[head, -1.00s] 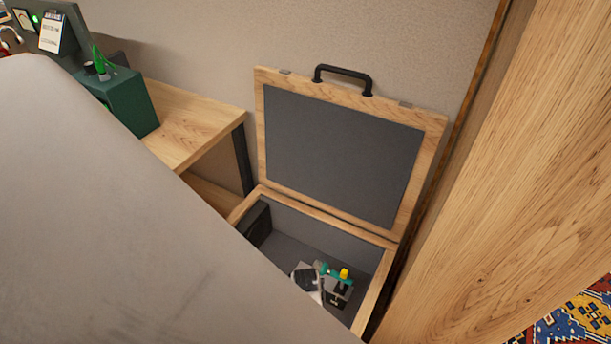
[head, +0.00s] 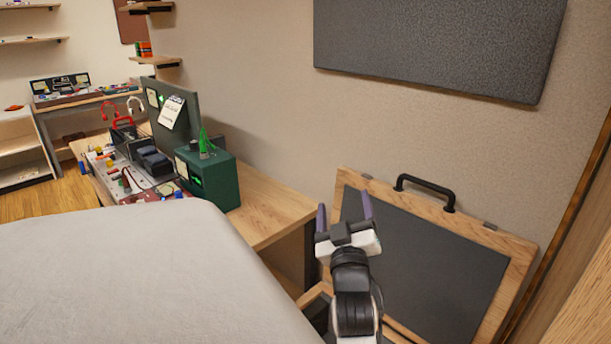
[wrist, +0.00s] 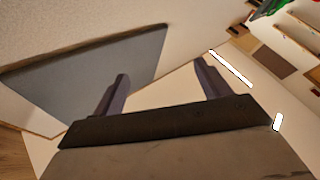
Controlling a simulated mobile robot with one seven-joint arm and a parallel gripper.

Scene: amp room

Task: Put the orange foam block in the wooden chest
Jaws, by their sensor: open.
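The wooden chest (head: 519,258) stands at the lower right of the head view with its lid raised against the wall. The lid has a dark grey inner panel and a black handle. Only a little of the chest's body shows at the bottom edge, and its inside is mostly out of view. My gripper (head: 343,203) is open in front of the lid's left part, fingers pointing up. In the wrist view my gripper (wrist: 161,75) has nothing between its two fingers. I cannot make out the orange foam block in either view.
A wooden bench (head: 262,205) left of the chest carries a green box (head: 212,180) and a cluttered equipment board. A large pale surface (head: 130,275) fills the lower left. A dark panel (head: 440,45) hangs on the wall. Shelves and another bench stand far left.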

